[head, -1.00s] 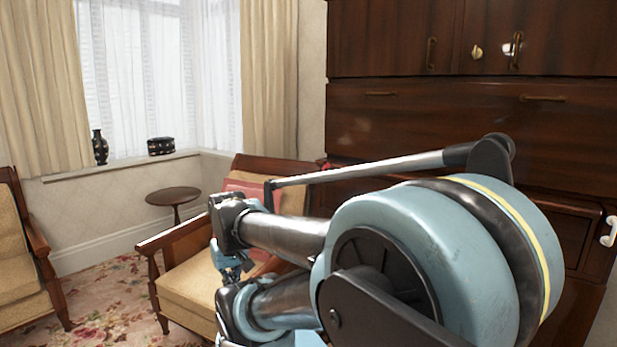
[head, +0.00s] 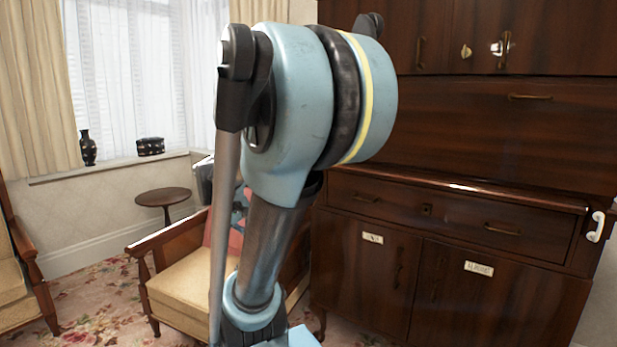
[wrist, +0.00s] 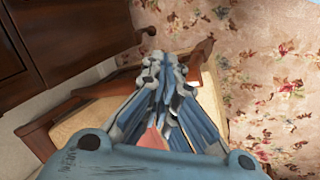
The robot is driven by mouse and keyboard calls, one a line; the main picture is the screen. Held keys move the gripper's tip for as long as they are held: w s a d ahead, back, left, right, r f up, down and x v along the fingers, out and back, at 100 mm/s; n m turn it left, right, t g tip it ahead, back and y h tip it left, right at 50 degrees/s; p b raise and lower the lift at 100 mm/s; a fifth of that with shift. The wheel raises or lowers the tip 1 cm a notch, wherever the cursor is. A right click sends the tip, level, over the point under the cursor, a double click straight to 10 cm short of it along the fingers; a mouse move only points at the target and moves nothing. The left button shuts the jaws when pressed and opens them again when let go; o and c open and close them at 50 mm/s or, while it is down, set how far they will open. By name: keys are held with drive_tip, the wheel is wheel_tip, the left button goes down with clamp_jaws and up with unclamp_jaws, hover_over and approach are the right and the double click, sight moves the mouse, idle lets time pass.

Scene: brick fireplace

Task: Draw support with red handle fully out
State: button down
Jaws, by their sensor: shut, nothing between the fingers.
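The red handle and its support do not show in either current view; in the head view my arm covers the left end of the dark wooden cabinet (head: 470,205). A white handle (head: 596,227) shows on the cabinet's right end, near the drawer level. My gripper (wrist: 157,62) is shut and empty in the wrist view, its fingers together above the armchair (wrist: 95,113). In the head view my gripper is mostly hidden behind my arm, in front of the armchair (head: 190,285). The cabinet (wrist: 25,70) also shows at left in the wrist view, apart from my gripper.
The armchair with a pinkish-red cushion (head: 234,238) stands close to the cabinet's left end. A small round table (head: 163,196) stands behind it by the window. Another armchair (head: 20,270) is at the left edge. Flowered carpet (head: 95,315) lies open between the chairs.

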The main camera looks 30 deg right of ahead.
drive_tip(key=w+d+r+m+g+h, duration=0.25)
drive_tip(key=w+d+r+h, duration=0.3)
drive_tip(key=w+d, duration=0.75)
drive_tip(key=w+d+r+m+g+h, duration=0.1)
drive_tip(key=w+d+r+g+h, duration=0.3)
drive_tip(key=w+d+h, duration=0.55)
drive_tip(key=d+y, duration=0.2)
drive_tip(key=d, duration=0.9)
drive_tip(key=shift+d+y, duration=0.3)
drive_tip(key=shift+r, duration=0.1)
